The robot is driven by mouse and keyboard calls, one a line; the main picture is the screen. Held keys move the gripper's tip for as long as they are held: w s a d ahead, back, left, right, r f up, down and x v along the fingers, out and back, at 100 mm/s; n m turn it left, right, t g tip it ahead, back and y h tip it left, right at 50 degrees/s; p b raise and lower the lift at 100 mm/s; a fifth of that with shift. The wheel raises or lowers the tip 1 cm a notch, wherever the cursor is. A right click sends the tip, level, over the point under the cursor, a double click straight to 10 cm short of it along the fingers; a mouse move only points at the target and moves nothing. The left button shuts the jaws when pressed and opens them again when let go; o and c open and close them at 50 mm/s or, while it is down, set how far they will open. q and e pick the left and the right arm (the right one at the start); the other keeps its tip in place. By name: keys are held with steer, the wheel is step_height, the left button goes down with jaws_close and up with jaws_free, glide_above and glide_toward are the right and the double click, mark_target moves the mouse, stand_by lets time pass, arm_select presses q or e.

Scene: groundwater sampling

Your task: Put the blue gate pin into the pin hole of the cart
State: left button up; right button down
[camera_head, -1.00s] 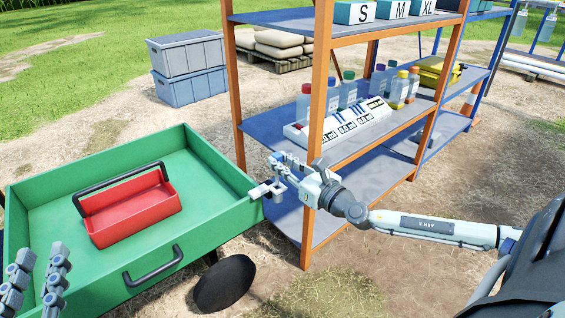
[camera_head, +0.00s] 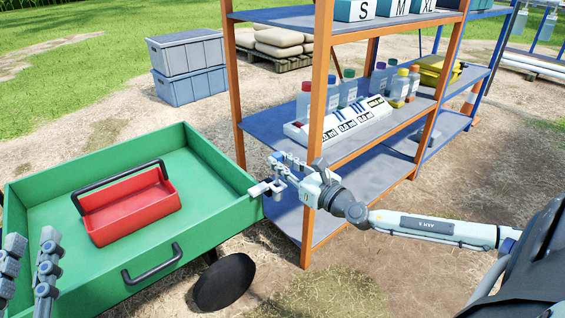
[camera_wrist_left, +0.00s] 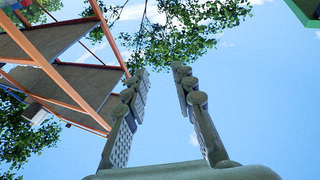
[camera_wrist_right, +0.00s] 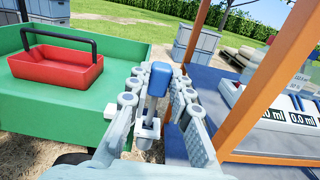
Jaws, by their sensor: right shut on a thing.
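The blue gate pin (camera_wrist_right: 158,78) stands upright between the fingers of my right gripper (camera_wrist_right: 157,92), which is shut on it. In the head view my right gripper (camera_head: 284,168) is at the right corner of the green cart (camera_head: 218,206), beside a white bracket (camera_head: 266,188) on the cart's edge. My left gripper (camera_head: 28,275) is open and empty over the cart's near left side.
A red toolbox (camera_head: 130,212) lies in the cart. An orange-post shelf (camera_head: 318,120) with bottles and a labelled white rack (camera_head: 345,127) stands close to my right gripper. Grey-blue crates (camera_head: 190,70) stand behind the cart. Open ground lies in front of the shelf.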

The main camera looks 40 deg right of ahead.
arm_select(q)
steer(key=shift+s+d+r+t+h+b, duration=0.15)
steer(key=shift+s+r+t, duration=0.15)
steer(key=shift+r, duration=0.3)
steer(key=shift+s+r+t+h+b, duration=0.1)
steer(key=shift+s+r+t+b, duration=0.1)
steer(key=shift+r+t, duration=0.3)
steer(key=shift+s+d+r+t+h+b, duration=0.15)
steer(key=shift+s+r+t, duration=0.15)
steer(key=shift+r, duration=0.35)
steer(key=shift+a+r, duration=0.1)
steer(key=shift+s+r, duration=0.1)
steer(key=shift+s+a+r+t+b, duration=0.15)
steer(key=shift+r+t+b, duration=0.15)
steer(key=shift+t, duration=0.1)
steer(key=shift+a+r, duration=0.1)
steer(key=shift+r, duration=0.05)
steer(key=shift+s+a+r+t+h+b, duration=0.2)
steer(key=shift+s+r+t+b, duration=0.1)
steer(key=shift+r+t, duration=0.15)
steer(key=shift+s+a+r+t+h+b, duration=0.2)
steer(key=shift+s+r+t+b, duration=0.1)
steer(key=shift+r+t, duration=0.15)
steer(key=shift+s+a+t, duration=0.15)
steer(key=shift+s+t, duration=0.05)
steer(key=shift+t, duration=0.1)
